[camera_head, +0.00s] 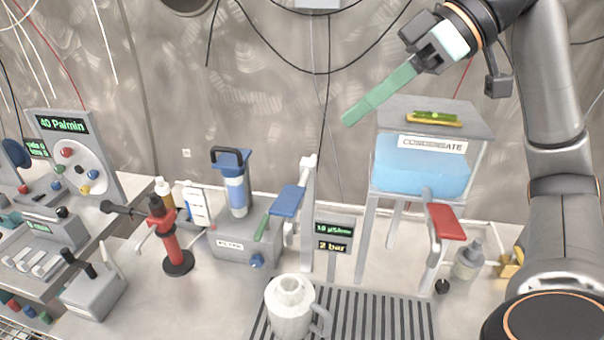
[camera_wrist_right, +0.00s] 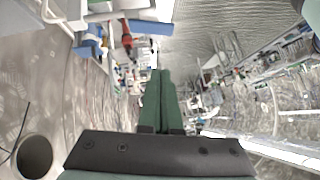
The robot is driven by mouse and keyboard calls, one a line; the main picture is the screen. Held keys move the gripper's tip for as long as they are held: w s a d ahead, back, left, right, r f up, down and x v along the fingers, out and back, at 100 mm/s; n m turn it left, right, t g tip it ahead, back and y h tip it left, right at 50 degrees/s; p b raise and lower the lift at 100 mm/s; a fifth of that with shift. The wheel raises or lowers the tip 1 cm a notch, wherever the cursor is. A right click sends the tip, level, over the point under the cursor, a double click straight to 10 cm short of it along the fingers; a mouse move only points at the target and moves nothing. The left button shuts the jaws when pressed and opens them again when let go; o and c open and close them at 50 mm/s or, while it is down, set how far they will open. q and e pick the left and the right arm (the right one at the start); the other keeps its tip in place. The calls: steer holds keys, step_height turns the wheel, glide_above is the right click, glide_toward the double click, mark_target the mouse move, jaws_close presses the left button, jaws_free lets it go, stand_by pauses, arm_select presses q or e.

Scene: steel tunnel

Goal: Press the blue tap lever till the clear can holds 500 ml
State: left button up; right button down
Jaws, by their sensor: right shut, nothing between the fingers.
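The blue tap lever (camera_head: 288,200) sits on a pale upright post in the middle of the bench, in the head view. A whitish can with a handle (camera_head: 289,312) stands upright on the slatted grate below it. Its fill level cannot be made out. My right gripper (camera_head: 346,121) has green fingers shut with nothing between them. It hangs in the air above and to the right of the blue lever, clear of it. The closed fingers also show in the right wrist view (camera_wrist_right: 160,75). My left gripper is not in view.
A red tap lever (camera_head: 445,222) stands at the right, by a tank of blue liquid (camera_head: 421,168) marked CONDENSATE. A small display (camera_head: 333,246) reads 2 bar. A filter unit (camera_head: 236,195) and red stand (camera_head: 167,235) are left. The slatted grate (camera_head: 395,312) is bare at right.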

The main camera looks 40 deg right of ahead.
steer(key=shift+a, duration=0.1)
glide_toward(280, 203)
steer(key=w+a, duration=0.3)
steer(key=shift+s+a+f+b, duration=0.15)
steer(key=shift+f+b, duration=0.45)
steer(key=shift+f, duration=0.4)
steer(key=shift+w+a+f+b, duration=0.15)
steer(key=shift+f+b, duration=0.4)
steer(key=shift+f, duration=0.45)
steer(key=shift+s, duration=0.1)
